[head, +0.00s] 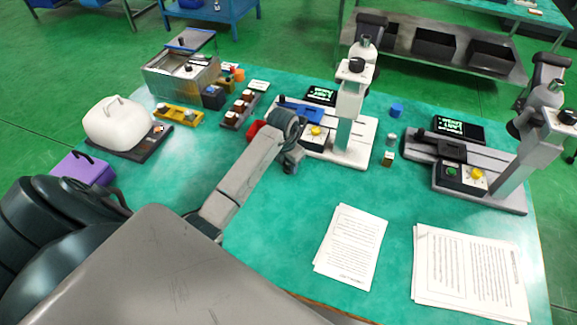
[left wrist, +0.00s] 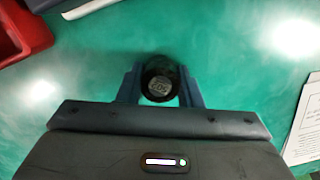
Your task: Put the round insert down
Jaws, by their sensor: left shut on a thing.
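My left gripper (left wrist: 160,88) is shut on the round insert (left wrist: 159,82), a dark cylinder with a grey textured end face, one finger on each side of it. In the head view the left gripper (head: 291,163) is low over the green table, in front of the middle bench device. The insert cannot be made out there. I cannot tell whether its underside touches the table. My right gripper is in neither view.
A red bin (head: 256,130) is by my left wrist and also shows in the left wrist view (left wrist: 18,32). The middle device (head: 345,140) stands just behind the gripper. Paper sheets (head: 350,248) lie at front right. The green table (head: 300,215) between them is clear.

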